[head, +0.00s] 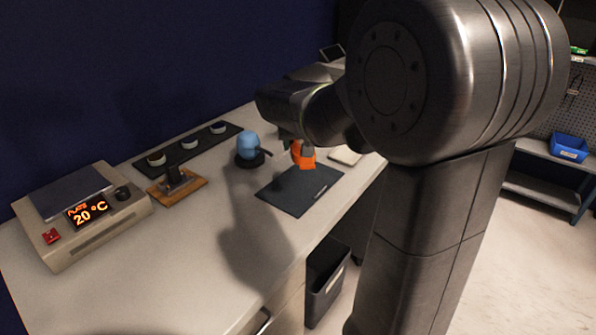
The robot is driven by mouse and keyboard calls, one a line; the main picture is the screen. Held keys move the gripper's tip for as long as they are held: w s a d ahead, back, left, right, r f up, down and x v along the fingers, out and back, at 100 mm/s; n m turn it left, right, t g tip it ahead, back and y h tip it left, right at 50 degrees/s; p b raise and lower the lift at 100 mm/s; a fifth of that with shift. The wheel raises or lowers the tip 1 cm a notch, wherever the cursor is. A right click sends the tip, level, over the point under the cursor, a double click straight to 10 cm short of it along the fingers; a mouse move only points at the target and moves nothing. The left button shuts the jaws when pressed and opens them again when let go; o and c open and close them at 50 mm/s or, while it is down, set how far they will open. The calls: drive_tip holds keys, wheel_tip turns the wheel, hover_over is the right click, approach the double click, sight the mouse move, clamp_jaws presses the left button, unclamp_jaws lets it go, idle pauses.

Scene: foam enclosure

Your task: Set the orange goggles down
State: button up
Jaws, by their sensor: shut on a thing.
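The orange goggles (303,157) show as a small orange patch under my gripper (297,149), partly hidden by its fingers and my arm. My gripper is shut on them. They are over the far end of a dark flat mat (298,190) on the bench. I cannot tell whether they touch the mat or hang just above it.
A blue domed object on a dark base (248,147) stands just left of the mat. A wooden stand (177,187), a black strip with several small cups (188,150) and a hotplate reading 20 °C (88,212) are further left. A pale flat item (345,156) lies right. The front bench top (190,270) is clear.

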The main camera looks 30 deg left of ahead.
hover_over(299, 178)
drive_tip(key=s+d, duration=0.1)
drive_tip(key=s, duration=0.1)
drive_tip(key=f, duration=0.4)
drive_tip(key=shift+w+d+f, duration=0.15)
drive_tip(key=shift+w+f, duration=0.05)
drive_tip(key=shift+f, duration=0.05)
drive_tip(key=shift+f+b, duration=0.4)
drive_tip(key=shift+f, duration=1.65)
drive_tip(key=shift+f, duration=0.25)
drive_tip(key=o, duration=1)
drive_tip(key=shift+r, duration=0.1)
drive_tip(key=shift+c, duration=0.2)
drive_tip(key=shift+s+d+r, duration=0.1)
drive_tip(key=shift+r, duration=0.5)
drive_tip(key=v, duration=1.1)
drive_tip(key=shift+s+d+p, duration=0.1)
drive_tip(key=shift+p, duration=0.3)
